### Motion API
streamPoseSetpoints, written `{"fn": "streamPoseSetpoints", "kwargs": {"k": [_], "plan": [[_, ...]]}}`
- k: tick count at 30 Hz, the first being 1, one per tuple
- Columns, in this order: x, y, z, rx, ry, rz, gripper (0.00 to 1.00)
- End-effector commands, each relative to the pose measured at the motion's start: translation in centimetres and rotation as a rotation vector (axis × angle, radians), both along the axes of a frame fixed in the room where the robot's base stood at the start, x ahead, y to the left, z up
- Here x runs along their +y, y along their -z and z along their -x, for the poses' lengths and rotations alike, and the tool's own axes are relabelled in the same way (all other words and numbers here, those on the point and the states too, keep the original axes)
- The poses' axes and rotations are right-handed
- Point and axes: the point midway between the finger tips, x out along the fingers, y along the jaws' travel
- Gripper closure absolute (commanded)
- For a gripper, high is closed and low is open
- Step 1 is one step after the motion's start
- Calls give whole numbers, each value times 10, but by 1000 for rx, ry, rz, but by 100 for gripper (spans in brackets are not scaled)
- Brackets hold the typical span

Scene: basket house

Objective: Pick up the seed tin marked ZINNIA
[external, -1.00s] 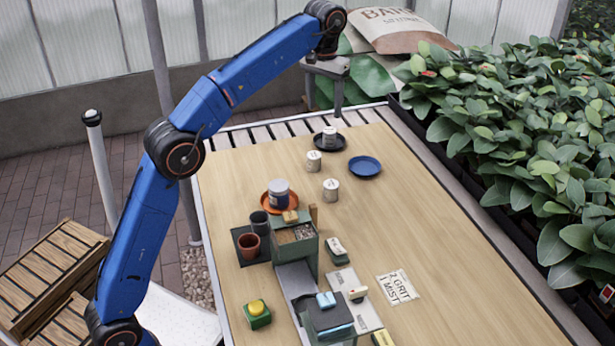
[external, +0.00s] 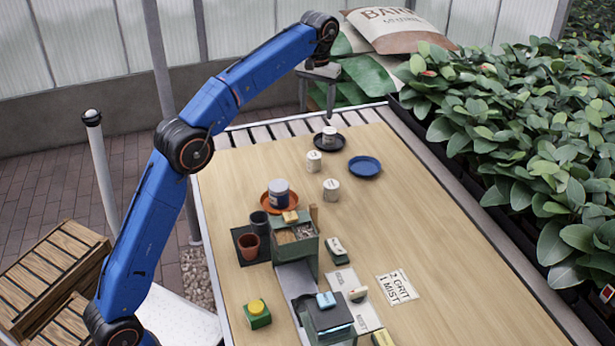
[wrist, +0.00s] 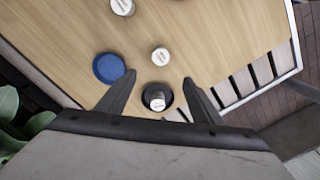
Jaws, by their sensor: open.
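Three white tins stand at the far part of the table. One tin (external: 329,134) sits on a dark saucer (external: 317,143); a second tin (external: 314,162) and a third tin (external: 331,189) stand on the bare wood. Their labels are too small to read, so I cannot tell which says ZINNIA. My gripper (external: 317,105) is open and empty, high above the table's far end. In the wrist view, the tin on the dark saucer (wrist: 157,102) shows between my fingers, well below them; the second tin (wrist: 160,57) is just beyond.
A blue saucer (external: 365,167) lies right of the tins. A dark-labelled jar (external: 279,192) stands on an orange saucer. Pots, a green box (external: 306,248), a yellow-topped block and cards fill the near part. Leafy plants (external: 500,150) line the right edge. The table's right side is mostly clear.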

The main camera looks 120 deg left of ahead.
Motion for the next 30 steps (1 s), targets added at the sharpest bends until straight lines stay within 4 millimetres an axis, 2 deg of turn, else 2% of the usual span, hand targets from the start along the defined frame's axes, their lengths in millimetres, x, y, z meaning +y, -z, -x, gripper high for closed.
{"fn": "streamPoseSetpoints", "kwargs": {"k": [4,14,30], "plan": [[-1,16,0,1,0,2,40],[-1,43,1,1,0,2,40],[-1,133,3,1,0,2,40]]}}
